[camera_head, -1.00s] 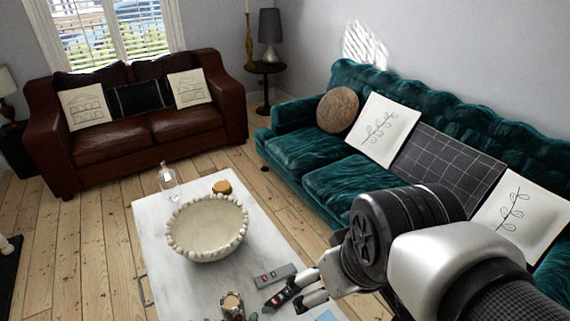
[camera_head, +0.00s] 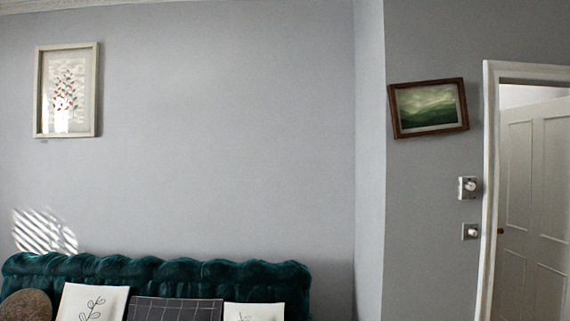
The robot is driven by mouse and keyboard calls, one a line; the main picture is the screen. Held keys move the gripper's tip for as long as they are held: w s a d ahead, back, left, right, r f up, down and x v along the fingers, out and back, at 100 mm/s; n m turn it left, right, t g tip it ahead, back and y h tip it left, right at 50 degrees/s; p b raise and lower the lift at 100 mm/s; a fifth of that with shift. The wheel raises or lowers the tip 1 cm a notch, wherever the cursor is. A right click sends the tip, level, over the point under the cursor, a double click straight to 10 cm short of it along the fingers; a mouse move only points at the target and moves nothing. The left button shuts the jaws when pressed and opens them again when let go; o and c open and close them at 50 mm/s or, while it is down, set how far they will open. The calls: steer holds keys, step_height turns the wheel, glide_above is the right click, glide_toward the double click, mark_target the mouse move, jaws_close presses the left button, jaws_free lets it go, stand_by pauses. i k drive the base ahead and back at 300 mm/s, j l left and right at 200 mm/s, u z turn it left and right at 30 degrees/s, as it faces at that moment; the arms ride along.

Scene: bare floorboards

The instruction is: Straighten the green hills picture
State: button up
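The green hills picture (camera_head: 428,107) hangs on the grey wall at the right, between a wall corner and a door frame. It has a brown wooden frame and shows green hills under a pale sky. It hangs tilted, with its right side higher than its left. My gripper is not in view now, so its state and its distance from the picture do not show.
A white-framed picture of a plant (camera_head: 66,90) hangs on the left wall. A teal sofa (camera_head: 170,270) with cushions stands below it.

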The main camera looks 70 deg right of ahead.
mark_target(436, 106)
steer(key=z, duration=3.3)
